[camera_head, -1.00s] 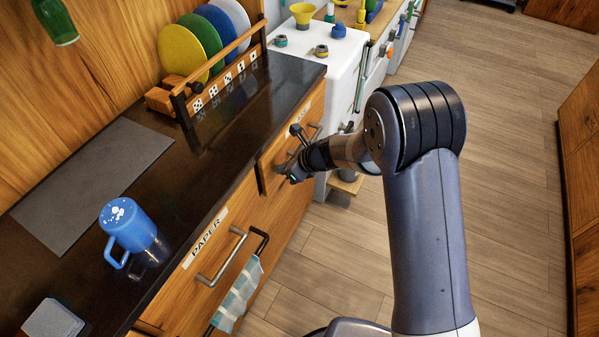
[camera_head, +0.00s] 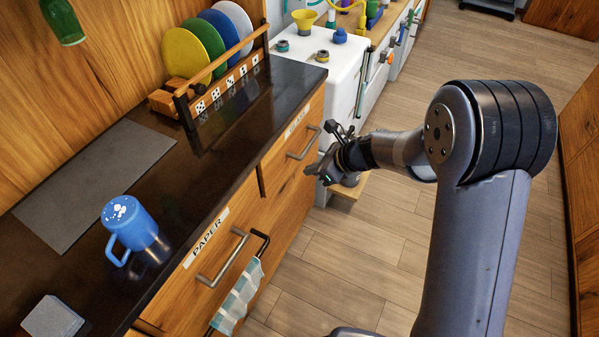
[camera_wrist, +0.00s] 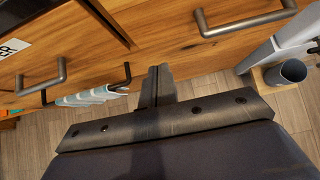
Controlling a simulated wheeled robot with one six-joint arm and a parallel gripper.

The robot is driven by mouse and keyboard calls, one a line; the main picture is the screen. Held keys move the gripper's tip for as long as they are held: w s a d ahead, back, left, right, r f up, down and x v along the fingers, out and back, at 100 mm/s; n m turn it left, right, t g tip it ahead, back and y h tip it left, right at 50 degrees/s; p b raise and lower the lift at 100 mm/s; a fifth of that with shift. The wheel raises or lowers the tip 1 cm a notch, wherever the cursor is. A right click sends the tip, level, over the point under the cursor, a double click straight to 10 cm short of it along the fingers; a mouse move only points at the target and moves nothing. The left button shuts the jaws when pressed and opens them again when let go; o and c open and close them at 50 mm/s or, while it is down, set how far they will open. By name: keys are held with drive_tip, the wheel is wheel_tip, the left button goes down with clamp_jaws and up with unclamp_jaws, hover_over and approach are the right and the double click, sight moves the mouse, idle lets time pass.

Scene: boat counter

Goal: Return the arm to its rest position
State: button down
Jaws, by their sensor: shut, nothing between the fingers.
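My gripper (camera_head: 322,172) is in front of the wooden drawer fronts, to the right of the counter, clear of the upper drawer's handle (camera_head: 304,143). In the wrist view its fingers (camera_wrist: 157,86) are together with nothing between them. Behind them are the drawer fronts (camera_wrist: 160,38) and the floor. My arm reaches from the lower right of the head view, bent at the elbow.
The dark counter (camera_head: 190,165) holds a blue mug (camera_head: 130,225), a grey mat (camera_head: 95,180) and a rack of coloured plates (camera_head: 185,50). A checked towel (camera_head: 238,295) hangs on a bar by the paper drawer. The wooden floor (camera_head: 430,60) to the right is open.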

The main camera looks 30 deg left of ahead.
drive_tip(key=v, duration=0.2)
drive_tip(key=shift+d+r, duration=0.15)
drive_tip(key=shift+d, duration=0.1)
drive_tip(key=shift+a, duration=0.1)
